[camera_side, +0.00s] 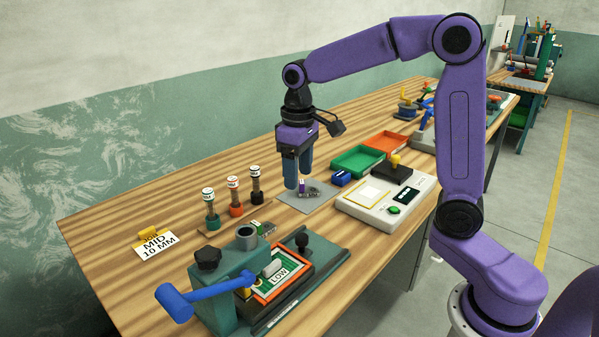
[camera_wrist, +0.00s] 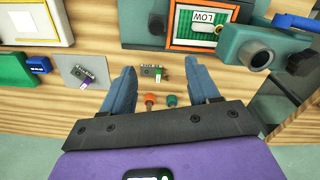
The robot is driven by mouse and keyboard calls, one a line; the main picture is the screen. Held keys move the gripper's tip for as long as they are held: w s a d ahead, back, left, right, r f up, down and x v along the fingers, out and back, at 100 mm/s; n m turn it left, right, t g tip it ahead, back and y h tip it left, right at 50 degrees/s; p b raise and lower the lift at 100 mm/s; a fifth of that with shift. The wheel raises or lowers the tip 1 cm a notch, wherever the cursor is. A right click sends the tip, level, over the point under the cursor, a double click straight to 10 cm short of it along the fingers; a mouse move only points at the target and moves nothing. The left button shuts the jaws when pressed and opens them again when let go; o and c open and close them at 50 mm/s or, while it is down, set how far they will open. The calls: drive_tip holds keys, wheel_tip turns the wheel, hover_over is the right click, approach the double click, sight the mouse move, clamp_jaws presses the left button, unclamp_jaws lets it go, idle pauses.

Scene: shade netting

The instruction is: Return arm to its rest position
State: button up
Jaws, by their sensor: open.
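My gripper (camera_side: 298,180) hangs above the bench, its two blue fingers pointing down, apart and with nothing between them. In the side view it is over or close to a grey mat (camera_side: 318,203) carrying a small grey part with a purple piece (camera_side: 308,192). In the wrist view the fingers (camera_wrist: 163,73) spread open. The mat (camera_wrist: 103,67) and its part (camera_wrist: 80,75) show left of them. A second small grey part with a green piece (camera_wrist: 152,73) shows between the fingers in that view, on the wood below. The exact height of the fingertips is hard to tell.
A teal fixture (camera_side: 225,285) with a blue lever (camera_side: 205,297) stands at the front. Three upright gauges (camera_side: 233,197) and a MID 10 MM sign (camera_side: 156,244) are to the left. A green tray (camera_side: 355,160), orange tray (camera_side: 387,141) and white device (camera_side: 372,214) lie right.

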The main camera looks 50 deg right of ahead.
drive_tip(key=s+f+n, duration=0.1)
drive_tip(key=s+n, duration=0.2)
drive_tip(key=s, duration=0.6)
drive_tip(key=s+a+f+n, duration=0.1)
drive_tip(key=s+f+n, duration=0.1)
drive_tip(key=s, duration=0.7)
drive_tip(key=s+f+n, duration=0.2)
drive_tip(key=s+n, duration=0.2)
drive_tip(key=s, duration=0.5)
drive_tip(key=shift+a+n, duration=0.3)
